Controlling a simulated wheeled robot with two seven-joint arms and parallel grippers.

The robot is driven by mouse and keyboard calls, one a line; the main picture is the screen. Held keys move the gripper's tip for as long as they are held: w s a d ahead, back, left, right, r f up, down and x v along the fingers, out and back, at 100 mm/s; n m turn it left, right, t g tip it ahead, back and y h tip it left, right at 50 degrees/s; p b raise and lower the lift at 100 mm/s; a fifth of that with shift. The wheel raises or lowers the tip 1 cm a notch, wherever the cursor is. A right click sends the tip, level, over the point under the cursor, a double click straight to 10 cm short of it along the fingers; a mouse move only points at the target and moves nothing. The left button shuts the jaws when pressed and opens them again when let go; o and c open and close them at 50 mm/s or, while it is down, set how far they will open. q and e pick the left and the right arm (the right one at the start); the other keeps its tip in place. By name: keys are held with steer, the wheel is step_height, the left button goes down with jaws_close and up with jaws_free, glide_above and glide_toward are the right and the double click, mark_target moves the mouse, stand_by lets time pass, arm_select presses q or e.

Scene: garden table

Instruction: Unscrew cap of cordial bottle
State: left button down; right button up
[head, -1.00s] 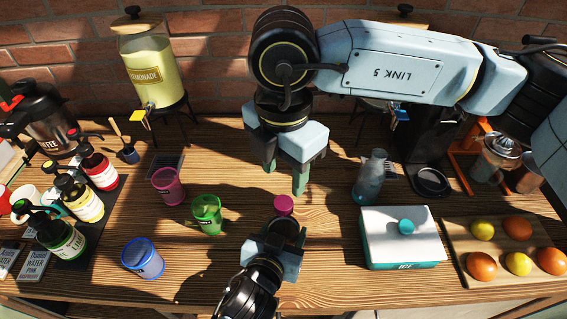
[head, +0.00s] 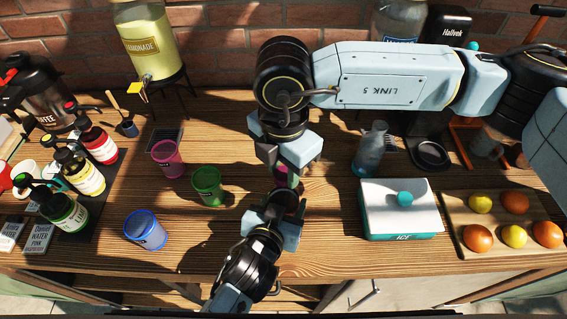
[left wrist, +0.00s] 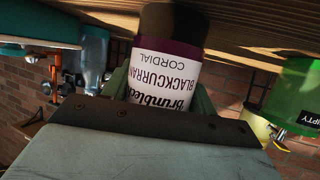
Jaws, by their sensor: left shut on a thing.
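The cordial bottle (left wrist: 165,75) fills the middle of the left wrist view, with a white and purple label reading blackcurrant cordial. It appears upside down there. My left gripper (head: 276,212) is shut on the bottle body at the front middle of the table. In the head view only a dark part of the bottle shows between the two grippers. My right gripper (head: 287,176) points down right over the bottle top, its green fingers at the height of the cap. The cap is mostly hidden by the fingers, and I cannot tell whether they touch it.
Green (head: 207,186), pink (head: 168,158) and blue (head: 145,230) cups stand to the left. Syrup bottles (head: 65,212) stand at far left.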

steer(key=c, duration=0.6)
steer(key=n, duration=2.2)
steer(key=shift+r+n, duration=0.1)
steer(key=shift+n, duration=0.2)
steer(key=n, duration=0.3)
steer(key=shift+n, duration=0.3)
steer(key=n, duration=0.3)
steer(key=shift+n, duration=0.4)
steer(key=n, duration=1.2)
steer(key=shift+n, duration=0.3)
steer(key=n, duration=0.5)
steer(key=shift+n, duration=0.3)
steer(key=n, duration=0.6)
steer(key=shift+r, duration=0.1)
